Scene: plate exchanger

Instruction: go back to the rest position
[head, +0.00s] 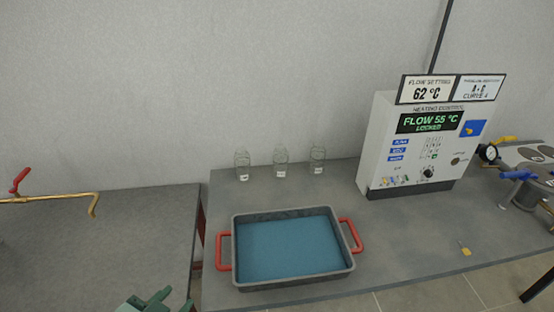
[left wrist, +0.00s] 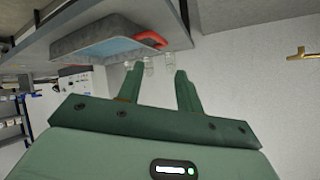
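My left gripper (head: 149,301) shows at the bottom edge of the head view, in front of the gap between the two grey tables. In the left wrist view its two green fingers (left wrist: 158,78) stand apart with nothing between them. It is clear of the tray. My right gripper is in neither view.
A grey tray (head: 240,276) with a blue inside and red handles sits on the right table (head: 400,245). Several glass bottles (head: 280,162) stand behind it. A heating control box (head: 383,140) reads "FLOW 55 °C LOCKED". A brass pipe with a red valve (head: 60,197) crosses above the left table (head: 100,250), whose visible top is bare.

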